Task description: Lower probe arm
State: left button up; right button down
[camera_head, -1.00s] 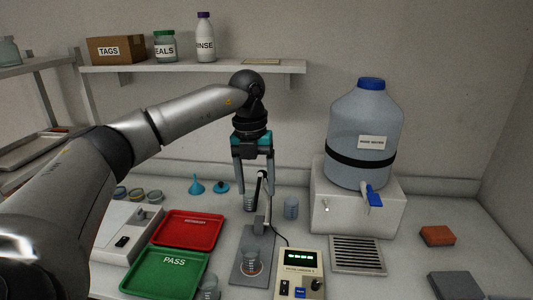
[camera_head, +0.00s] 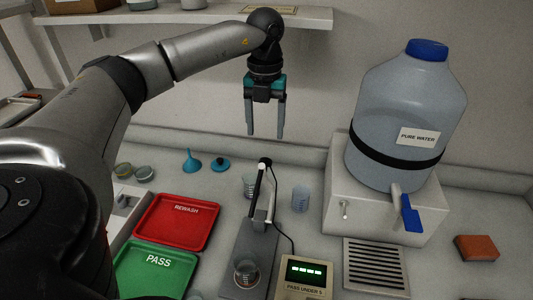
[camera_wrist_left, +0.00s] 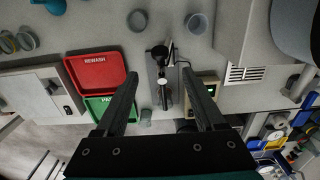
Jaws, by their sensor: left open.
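The probe stand has a grey base plate (camera_head: 240,240) and a pale upright post (camera_head: 273,205). A dark, thin probe arm (camera_head: 257,188) slants down beside the post from a black joint at the top. A small beaker (camera_head: 246,274) stands on the front of the base plate. My left gripper (camera_head: 266,134) is open and empty, pointing down above and behind the stand, apart from it. In the left wrist view the stand's base (camera_wrist_left: 154,75) and dark probe parts show between the open fingers (camera_wrist_left: 162,78). My right gripper is not seen.
The meter (camera_head: 306,285) with a lit display stands right of the stand, joined by a cable. Beakers (camera_head: 300,198) stand behind it. The red REWASH tray (camera_head: 207,235) and green PASS tray (camera_head: 130,280) lie left. The water jug (camera_head: 405,110) on its white block is at right.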

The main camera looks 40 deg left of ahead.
aim_at(265, 158)
pick_arm(q)
notch_tip(265, 158, down, 10)
jog(key=shift+r, duration=0.2)
jog(key=shift+c, duration=0.2)
grip_shut()
dwell(0.4)
jog(key=shift+r, duration=0.1)
dwell(0.8)
